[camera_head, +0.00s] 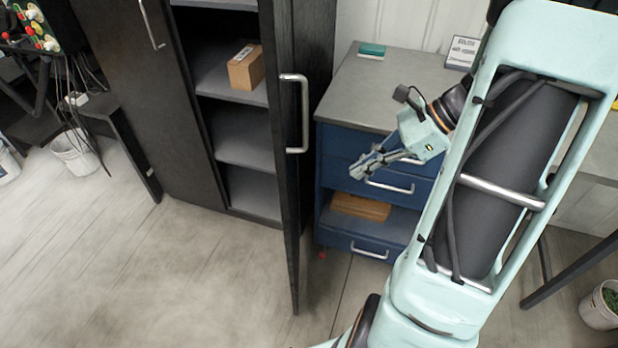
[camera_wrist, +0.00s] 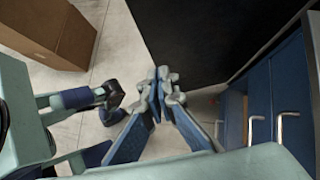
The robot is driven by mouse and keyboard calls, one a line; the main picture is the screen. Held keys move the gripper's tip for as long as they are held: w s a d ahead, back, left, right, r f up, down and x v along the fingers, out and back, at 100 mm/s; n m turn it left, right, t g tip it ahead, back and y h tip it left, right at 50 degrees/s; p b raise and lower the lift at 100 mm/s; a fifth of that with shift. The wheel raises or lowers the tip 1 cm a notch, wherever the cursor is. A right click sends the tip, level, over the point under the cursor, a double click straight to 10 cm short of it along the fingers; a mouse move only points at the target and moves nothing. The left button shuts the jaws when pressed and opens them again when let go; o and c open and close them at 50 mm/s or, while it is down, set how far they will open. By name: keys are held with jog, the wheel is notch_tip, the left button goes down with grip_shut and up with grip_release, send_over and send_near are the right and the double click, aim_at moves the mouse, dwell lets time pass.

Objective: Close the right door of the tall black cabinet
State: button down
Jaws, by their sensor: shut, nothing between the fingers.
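The tall black cabinet (camera_head: 232,107) stands at the back left in the head view. Its right door (camera_head: 286,180) is open and juts out toward me, with a silver bar handle (camera_head: 297,112). The door's dark panel also shows in the wrist view (camera_wrist: 205,40). The left door (camera_head: 135,90) looks shut. My gripper (camera_head: 358,172) is shut and empty, to the right of the open door and in front of the blue drawer unit. In the wrist view, my gripper (camera_wrist: 160,75) has its fingertips together near the door's edge. I cannot tell whether they touch it.
A blue drawer unit (camera_head: 335,150) with a grey top stands close to the right of the cabinet, silver handles facing out. A cardboard box (camera_head: 246,68) sits on a cabinet shelf. Another brown box (camera_head: 361,206) lies in the unit's open shelf. The floor (camera_head: 180,270) before the cabinet is clear.

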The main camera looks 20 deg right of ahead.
jog(key=w+a+f+b, duration=0.1)
jog(key=w+a+f, duration=0.2)
jog(key=a+f, duration=0.4)
jog(key=a, duration=0.5)
jog(key=shift+y+b, duration=0.35)
jog(key=shift+y, duration=0.05)
jog(key=shift+w+a, duration=0.2)
jog(key=shift+a, duration=0.05)
